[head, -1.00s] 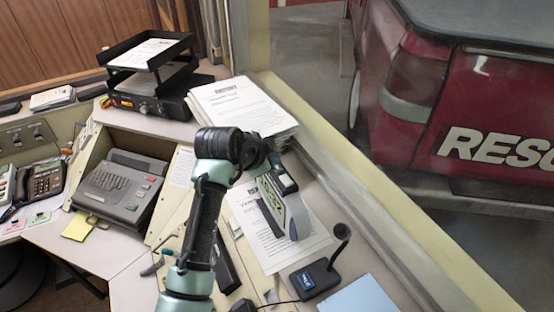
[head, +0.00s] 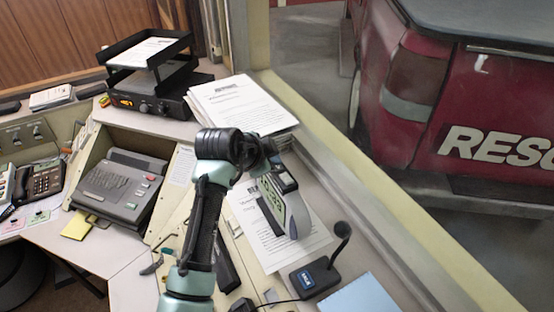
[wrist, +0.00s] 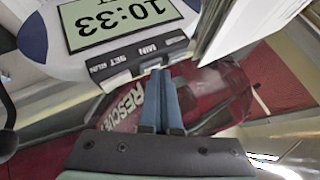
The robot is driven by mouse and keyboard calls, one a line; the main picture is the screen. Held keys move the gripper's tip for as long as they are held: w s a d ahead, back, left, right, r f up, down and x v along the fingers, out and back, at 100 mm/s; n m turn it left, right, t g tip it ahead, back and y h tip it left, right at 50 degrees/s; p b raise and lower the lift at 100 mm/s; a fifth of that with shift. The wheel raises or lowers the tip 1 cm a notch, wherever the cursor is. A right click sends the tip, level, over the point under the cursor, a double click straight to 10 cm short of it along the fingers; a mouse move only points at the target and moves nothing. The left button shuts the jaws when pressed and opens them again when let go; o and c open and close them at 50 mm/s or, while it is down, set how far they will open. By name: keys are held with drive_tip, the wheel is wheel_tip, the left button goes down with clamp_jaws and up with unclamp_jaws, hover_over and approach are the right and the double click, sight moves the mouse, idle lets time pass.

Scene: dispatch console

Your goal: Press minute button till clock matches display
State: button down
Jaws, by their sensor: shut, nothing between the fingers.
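The digital clock (head: 295,214) is white and grey with a green-grey screen and stands on papers on the desk by the window. In the wrist view, its screen (wrist: 118,18) appears upside down and seems to read 10:33. The MIN label (wrist: 148,48) and the SET and RUN labels (wrist: 103,68) sit along its button edge. My gripper (wrist: 158,73) is shut and empty, its blue fingertips at the clock edge by the MIN label. I cannot tell whether they touch the button. A black radio (head: 135,104) with a small orange display (head: 122,102) stands at the back; its digits are too small to read.
A tall paper stack (head: 240,103) stands close behind the clock. A desk microphone (head: 316,277) and a blue sheet (head: 360,296) lie in front of it. The window ledge (head: 345,160) runs along the right. A grey console machine (head: 117,188) is at the left.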

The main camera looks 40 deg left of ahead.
idle(0.4)
drive_tip(key=shift+r+p, duration=0.55)
drive_tip(key=shift+r, duration=0.2)
wheel_tip(320, 180, up, 5)
drive_tip(key=p, duration=0.3)
drive_tip(key=shift+p, duration=0.3)
idle(0.4)
